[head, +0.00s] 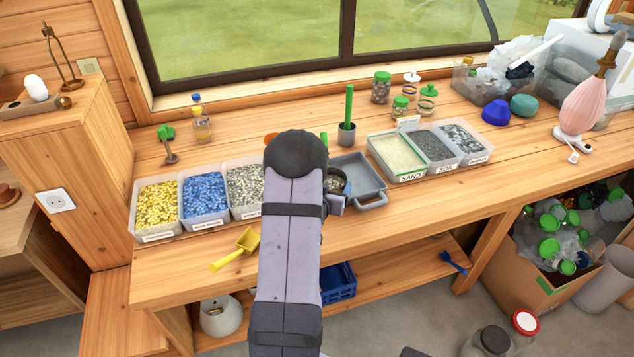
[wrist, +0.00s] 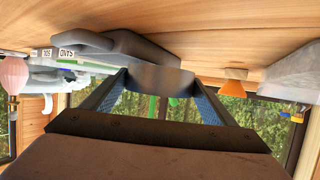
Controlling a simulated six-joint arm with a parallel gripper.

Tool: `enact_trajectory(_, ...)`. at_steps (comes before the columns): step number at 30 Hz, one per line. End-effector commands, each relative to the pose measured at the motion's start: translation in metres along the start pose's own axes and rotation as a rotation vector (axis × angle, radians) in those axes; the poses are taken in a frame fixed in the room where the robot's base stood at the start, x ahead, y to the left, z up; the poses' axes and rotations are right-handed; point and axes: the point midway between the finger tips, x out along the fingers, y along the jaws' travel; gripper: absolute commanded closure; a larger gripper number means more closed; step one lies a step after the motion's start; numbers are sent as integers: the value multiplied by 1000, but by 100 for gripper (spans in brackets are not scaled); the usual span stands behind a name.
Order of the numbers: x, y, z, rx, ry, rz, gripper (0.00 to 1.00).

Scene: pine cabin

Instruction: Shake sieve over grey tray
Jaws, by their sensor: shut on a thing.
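The grey tray (head: 366,172) lies on the bench right of my arm, its left part hidden behind the arm and sieve. The round sieve (head: 337,181) shows at the arm's right edge, over the tray's left side, with small pieces visible inside. My gripper (head: 334,203) is mostly hidden by the arm. In the wrist view, which looks upside down, my gripper (wrist: 155,92) is shut on a grey rounded part of the sieve (wrist: 155,78). The grey tray (wrist: 112,45) shows beyond it. Whether the sieve touches the tray cannot be told.
Bins of yellow, blue and pale pieces (head: 205,193) stand left of the arm. Bins labelled sand and soil (head: 397,155) stand right of the tray. A yellow scoop (head: 238,250) lies near the front edge. A grey cup with a green stick (head: 347,134) stands behind the tray.

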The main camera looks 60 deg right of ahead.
Motion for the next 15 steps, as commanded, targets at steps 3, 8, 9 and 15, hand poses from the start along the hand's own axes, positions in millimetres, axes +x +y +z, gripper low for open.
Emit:
enact_trajectory(3,23,12,-16,32,5,70,46)
enact_trajectory(8,50,28,-42,70,8,157,46)
enact_trajectory(9,55,31,-53,78,9,176,46)
enact_trajectory(15,65,45,-90,103,4,240,46)
